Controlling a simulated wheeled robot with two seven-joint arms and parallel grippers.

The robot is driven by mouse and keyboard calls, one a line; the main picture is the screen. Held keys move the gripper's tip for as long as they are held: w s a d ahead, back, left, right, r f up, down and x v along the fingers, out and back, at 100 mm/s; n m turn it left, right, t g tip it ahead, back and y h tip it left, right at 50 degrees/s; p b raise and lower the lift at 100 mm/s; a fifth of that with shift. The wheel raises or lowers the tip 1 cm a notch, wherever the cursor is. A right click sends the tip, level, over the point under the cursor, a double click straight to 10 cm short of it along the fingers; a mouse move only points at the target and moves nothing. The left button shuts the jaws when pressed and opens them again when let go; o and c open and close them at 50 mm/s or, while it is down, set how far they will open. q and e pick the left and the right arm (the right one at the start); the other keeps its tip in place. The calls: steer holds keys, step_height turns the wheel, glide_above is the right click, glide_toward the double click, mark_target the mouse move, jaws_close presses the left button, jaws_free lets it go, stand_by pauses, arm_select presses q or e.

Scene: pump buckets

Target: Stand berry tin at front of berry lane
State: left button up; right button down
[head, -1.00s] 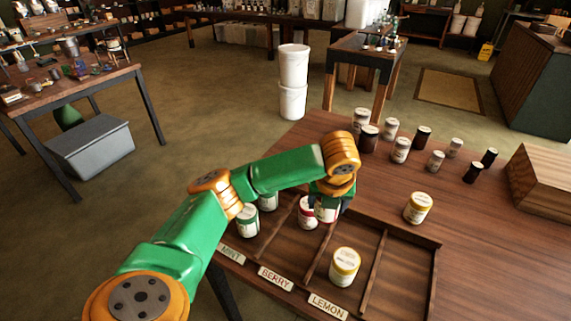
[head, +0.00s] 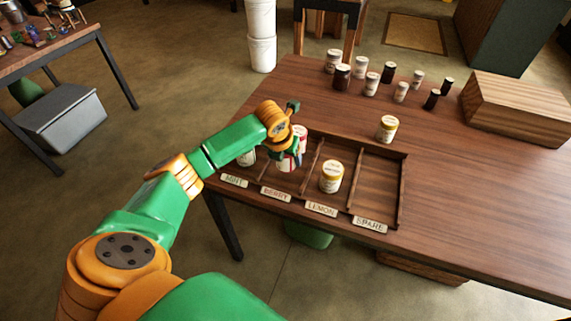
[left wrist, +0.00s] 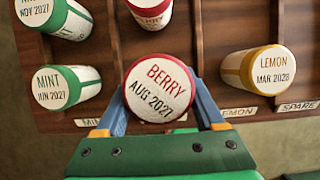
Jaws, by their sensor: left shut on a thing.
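My left gripper (head: 287,152) is shut on a white berry tin with a red rim (head: 285,164), at the front part of the berry lane behind the BERRY label (head: 276,194). In the left wrist view the held tin's lid (left wrist: 158,90) reads BERRY AUG 2027, between blue fingers. Whether its base touches the lane floor is hidden. A second berry tin (head: 300,136) stands farther back in that lane; it also shows at the top of the left wrist view (left wrist: 151,14). My right gripper is not in view.
Mint tins (left wrist: 55,87) stand in the lane to the left. A lemon tin (head: 331,177) stands in the lemon lane to the right. The spare lane (head: 374,185) is empty. Another yellow-rimmed tin (head: 387,129) stands behind the tray; several jars and a wooden box (head: 515,108) are farther back.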

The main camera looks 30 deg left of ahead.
mark_target(286, 164)
arm_select(q)
steer(key=x, duration=0.4)
steer(key=shift+s+a+f, duration=0.15)
steer(key=shift+s, duration=0.25)
steer(key=shift+s, duration=0.1)
steer(key=shift+f, duration=0.15)
steer(key=o, duration=1.5)
steer(key=shift+r, duration=0.35)
steer(key=p+v, duration=0.1)
steer(key=v, duration=1)
steer(key=shift+s+r, duration=0.2)
steer(key=shift+r, duration=0.1)
